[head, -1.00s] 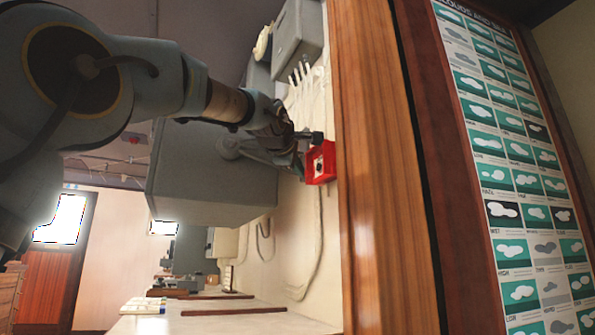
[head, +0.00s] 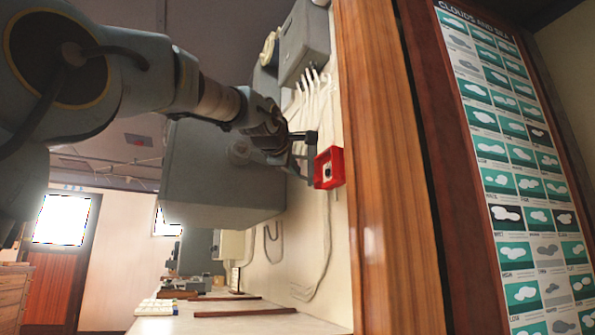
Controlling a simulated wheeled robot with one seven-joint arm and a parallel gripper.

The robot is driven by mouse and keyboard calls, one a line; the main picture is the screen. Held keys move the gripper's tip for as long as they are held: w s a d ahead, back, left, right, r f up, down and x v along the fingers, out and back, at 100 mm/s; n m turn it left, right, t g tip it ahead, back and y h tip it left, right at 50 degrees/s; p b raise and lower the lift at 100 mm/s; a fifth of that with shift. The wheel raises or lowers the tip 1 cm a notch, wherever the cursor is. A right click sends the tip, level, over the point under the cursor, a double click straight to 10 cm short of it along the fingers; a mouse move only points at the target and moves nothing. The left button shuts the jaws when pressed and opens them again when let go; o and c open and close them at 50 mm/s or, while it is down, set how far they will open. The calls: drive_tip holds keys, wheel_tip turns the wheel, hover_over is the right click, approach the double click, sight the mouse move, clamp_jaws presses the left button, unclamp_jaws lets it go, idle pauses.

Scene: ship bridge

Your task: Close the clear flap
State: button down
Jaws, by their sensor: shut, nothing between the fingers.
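A red box (head: 337,168) with a dark recess and a small pale part inside is fixed to the pale wall, beside the wooden edge. The clear flap cannot be made out at this size, so I cannot tell its angle. My gripper (head: 313,139) is shut and empty. It is just up and left of the red box, with its dark fingertips near the box's upper left corner. I cannot tell whether it touches the box or the flap.
A large grey cabinet (head: 215,180) stands left of the box, behind my arm. A grey wall unit (head: 304,45) and several pale cables (head: 312,85) are above. A wooden panel edge (head: 375,200) and a cloud poster (head: 510,170) are right. A counter (head: 230,322) lies below.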

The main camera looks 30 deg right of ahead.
drive_tip(key=f+v, duration=0.1)
drive_tip(key=v, duration=0.7)
drive_tip(key=shift+a+r, duration=0.15)
drive_tip(key=shift+a, duration=0.15)
drive_tip(key=shift+s, duration=0.1)
